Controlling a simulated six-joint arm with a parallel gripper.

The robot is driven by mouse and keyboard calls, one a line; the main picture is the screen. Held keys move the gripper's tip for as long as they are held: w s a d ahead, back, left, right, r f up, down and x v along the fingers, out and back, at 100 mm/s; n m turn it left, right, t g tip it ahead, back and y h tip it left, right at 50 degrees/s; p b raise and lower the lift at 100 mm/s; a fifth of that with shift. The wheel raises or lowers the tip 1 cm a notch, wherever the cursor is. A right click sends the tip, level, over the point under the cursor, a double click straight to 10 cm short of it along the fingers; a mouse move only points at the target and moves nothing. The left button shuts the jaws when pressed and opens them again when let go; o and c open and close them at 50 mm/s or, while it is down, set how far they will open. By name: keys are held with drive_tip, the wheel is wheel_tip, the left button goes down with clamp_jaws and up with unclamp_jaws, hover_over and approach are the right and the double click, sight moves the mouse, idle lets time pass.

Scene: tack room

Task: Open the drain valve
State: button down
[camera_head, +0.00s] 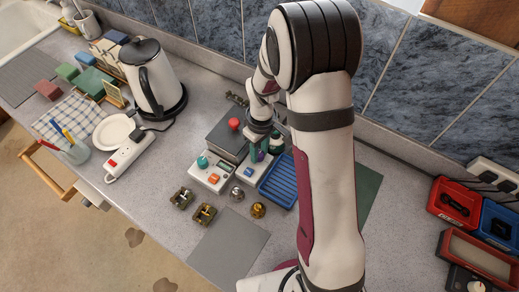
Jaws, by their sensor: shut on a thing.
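My gripper (257,147) points down over the cluster of devices in the middle of the counter, between a dark grey box with a red knob (233,124) and a blue ribbed tray (282,181). It is shut on a small green-and-purple piece (262,156), mostly hidden by the fingers and wrist. I cannot tell whether this piece belongs to the drain valve. A white box (211,172) with a teal knob and an orange button stands left of the gripper. A second white box (252,171) with a blue button is just below it. No part is clearly identifiable as the drain valve.
Two brass-coloured fittings (204,214) and two small round knobs (258,210) lie in front, near a grey mat (228,246). A kettle (151,76) and a power strip (130,156) stand left. Red and blue devices (455,203) are at right. A tiled wall bounds the back.

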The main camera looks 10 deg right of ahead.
drive_tip(key=shift+m, duration=0.3)
drive_tip(key=m, duration=0.8)
drive_tip(key=shift+s+m, duration=0.1)
drive_tip(key=shift+m, duration=0.2)
drive_tip(key=m, duration=0.4)
drive_tip(key=shift+a+m+t, duration=0.1)
drive_tip(key=shift+m+t, duration=0.2)
drive_tip(key=shift+m, duration=1.9)
